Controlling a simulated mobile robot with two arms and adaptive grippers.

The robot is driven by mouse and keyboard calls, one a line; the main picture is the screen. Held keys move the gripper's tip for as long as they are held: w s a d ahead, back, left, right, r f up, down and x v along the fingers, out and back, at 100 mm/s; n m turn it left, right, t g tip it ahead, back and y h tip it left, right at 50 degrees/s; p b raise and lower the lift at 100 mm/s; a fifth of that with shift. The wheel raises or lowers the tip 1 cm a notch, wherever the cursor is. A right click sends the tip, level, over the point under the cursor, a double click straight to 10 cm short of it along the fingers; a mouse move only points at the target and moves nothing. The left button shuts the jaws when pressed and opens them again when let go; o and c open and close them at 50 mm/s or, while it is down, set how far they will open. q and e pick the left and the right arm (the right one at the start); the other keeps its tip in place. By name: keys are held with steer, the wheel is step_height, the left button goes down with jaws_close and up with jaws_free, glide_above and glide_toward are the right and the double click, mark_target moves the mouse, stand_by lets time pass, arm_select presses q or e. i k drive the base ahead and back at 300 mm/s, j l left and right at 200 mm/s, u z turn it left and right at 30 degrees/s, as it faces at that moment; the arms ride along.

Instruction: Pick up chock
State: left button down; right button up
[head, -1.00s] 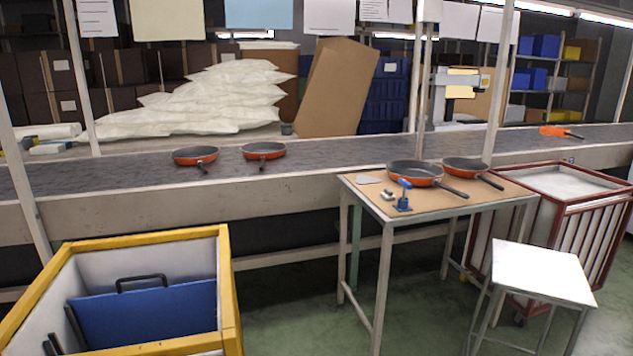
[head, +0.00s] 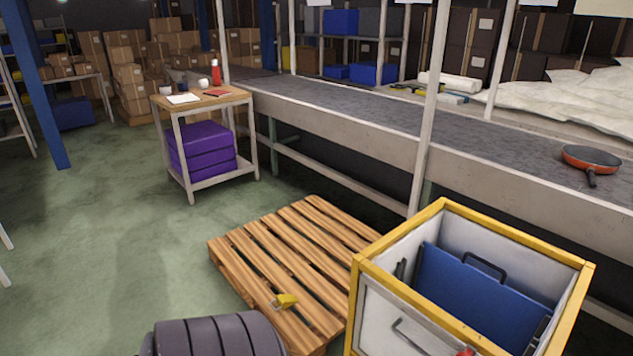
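A small yellow wedge-shaped piece, which looks like the chock (head: 287,300), lies on the near part of a wooden pallet (head: 262,262) in the head view. A small pale part shows at its left end. The pallet lies flat on the green floor, just left of a yellow-framed bin. Neither of my grippers is in view, so nothing shows touching the chock.
The yellow-framed bin (head: 403,285) holds a blue panel. A dark ribbed rounded object (head: 215,338) is at the bottom edge. A conveyor (head: 330,98) with an orange pan (head: 590,158) runs behind. A small table (head: 205,103) bears purple items. Floor at left is clear.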

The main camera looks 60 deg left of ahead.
mark_target(284, 302)
steer(key=u, duration=2.35)
steer(key=z, duration=0.65)
steer(key=i+j+z, duration=0.25)
steer(key=j+z, duration=0.2)
steer(key=j, duration=0.15)
steer(key=i+j+z, duration=0.1)
steer(key=j+z, duration=0.15)
steer(key=i+j+z, duration=0.2)
steer(key=j, duration=0.25)
steer(key=k, duration=0.1)
